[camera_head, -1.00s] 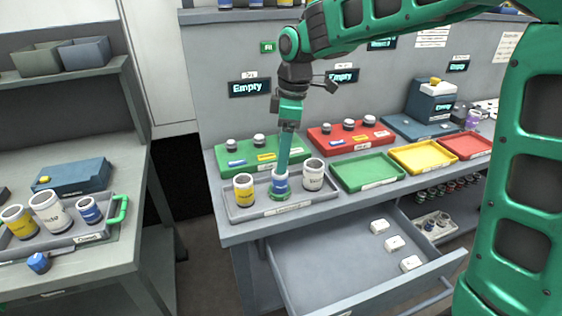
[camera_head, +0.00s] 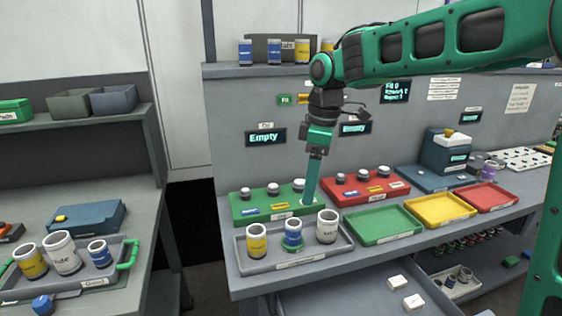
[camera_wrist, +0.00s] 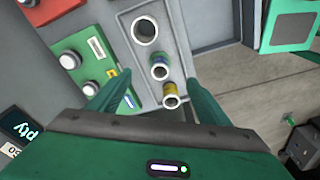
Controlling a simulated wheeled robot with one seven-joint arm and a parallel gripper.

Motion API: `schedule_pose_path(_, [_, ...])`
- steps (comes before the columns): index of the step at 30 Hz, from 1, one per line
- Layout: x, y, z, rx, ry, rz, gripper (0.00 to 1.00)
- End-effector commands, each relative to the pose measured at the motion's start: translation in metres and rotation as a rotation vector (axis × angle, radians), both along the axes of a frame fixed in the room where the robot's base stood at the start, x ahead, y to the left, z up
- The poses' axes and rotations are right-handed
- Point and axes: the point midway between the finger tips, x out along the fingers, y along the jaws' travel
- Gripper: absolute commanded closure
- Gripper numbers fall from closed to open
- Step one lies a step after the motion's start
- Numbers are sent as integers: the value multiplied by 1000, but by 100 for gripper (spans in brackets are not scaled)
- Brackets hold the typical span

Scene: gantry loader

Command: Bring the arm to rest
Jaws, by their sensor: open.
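My arm reaches in from the right in the head view, its forearm level and the hand hanging down. My gripper (camera_head: 310,200) points down over the bench, near the green panel and behind the grey tray. In the wrist view my gripper (camera_wrist: 158,78) has its two fingers spread with nothing held between them. A blue-banded jar on a green base (camera_head: 292,238) stands upright in the grey tray (camera_head: 262,268), between a yellow jar (camera_head: 256,242) and a white jar (camera_head: 327,228). The fingers are clear of these jars.
The green panel (camera_head: 240,205) and red panel (camera_head: 345,195) carry knobs behind the tray. Green (camera_head: 382,226), yellow (camera_head: 440,208) and red (camera_head: 487,195) trays look empty. An open drawer (camera_head: 340,300) with white blocks juts out below. A side bench with jars stands left.

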Motion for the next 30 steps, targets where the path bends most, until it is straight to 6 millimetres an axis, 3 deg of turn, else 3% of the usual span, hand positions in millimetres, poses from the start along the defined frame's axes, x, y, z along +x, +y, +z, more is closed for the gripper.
schedule_pose_path(8, [-57, -119, -13, -36, 26, -527, 29])
schedule_pose_path(12, [-101, -174, -25, -47, 42, -824, 29])
schedule_pose_path(18, [-179, -236, -51, -54, 70, -1249, 29])
schedule_pose_path(24, [-255, -271, -81, -53, 105, -1623, 29])
schedule_pose_path(30, [-295, -281, -99, -52, 125, -1817, 29])
